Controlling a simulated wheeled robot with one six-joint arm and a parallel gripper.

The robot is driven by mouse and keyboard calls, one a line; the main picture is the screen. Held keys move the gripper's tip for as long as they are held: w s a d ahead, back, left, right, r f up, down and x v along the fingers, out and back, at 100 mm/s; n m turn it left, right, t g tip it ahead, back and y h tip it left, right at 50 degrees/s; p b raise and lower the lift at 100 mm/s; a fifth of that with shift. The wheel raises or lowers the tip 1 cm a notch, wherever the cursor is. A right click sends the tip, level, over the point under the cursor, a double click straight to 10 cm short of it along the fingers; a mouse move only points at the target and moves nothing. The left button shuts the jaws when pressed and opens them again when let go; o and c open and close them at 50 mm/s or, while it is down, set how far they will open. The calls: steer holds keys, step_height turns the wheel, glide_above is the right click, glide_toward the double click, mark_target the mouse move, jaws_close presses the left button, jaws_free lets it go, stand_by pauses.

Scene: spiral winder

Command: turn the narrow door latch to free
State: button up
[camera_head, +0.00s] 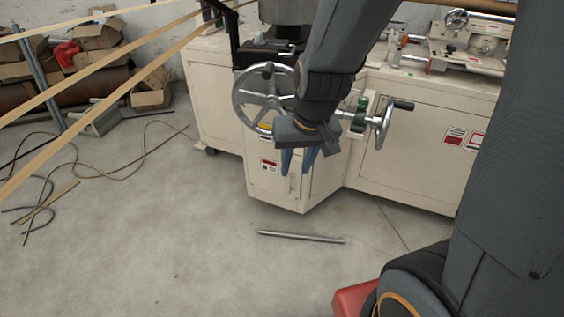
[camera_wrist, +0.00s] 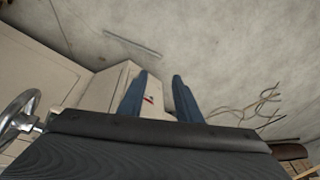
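The narrow cabinet door (camera_head: 267,187) is on the cream machine's front, below the handwheels, and carries a red and white label (camera_head: 269,166). A small pale vertical piece that looks like its latch (camera_head: 291,186) shows just below my fingers in the head view; its exact turn is too small to tell. My gripper (camera_head: 298,166) hangs in front of the cabinet with its two blue fingers pointing down. In the wrist view, my gripper (camera_wrist: 159,80) has its fingers apart with nothing between them. I cannot make out the latch there.
A large spoked handwheel (camera_head: 243,97) is left of my wrist and a second handwheel (camera_head: 384,122) is to its right. A metal rod (camera_head: 300,237) lies on the floor in front. Loose cables (camera_head: 100,160) lie at left.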

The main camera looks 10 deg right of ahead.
steer(key=w+a+f+m+t+h+b, duration=0.15)
steer(key=w+f+t+b, duration=0.25)
steer(key=w+f+b, duration=0.55)
steer(key=w+a+f+m+t+b, duration=0.1)
steer(key=w+a+f+t+b, duration=0.15)
steer(key=w+f+b, duration=0.7)
steer(key=w+d+f+m+t+h+b, duration=0.2)
steer(key=w+f+t+h+b, duration=0.1)
steer(key=w+f+h+b, duration=0.4)
steer(key=w+d+f+m+t+h+b, duration=0.25)
steer(key=w+b, duration=0.25)
steer(key=b, duration=0.3)
steer(key=b+x, duration=0.3)
steer(key=x, duration=0.4)
steer(key=shift+w+a+f, duration=0.1)
steer(key=shift+c, duration=0.4)
jaws_close()
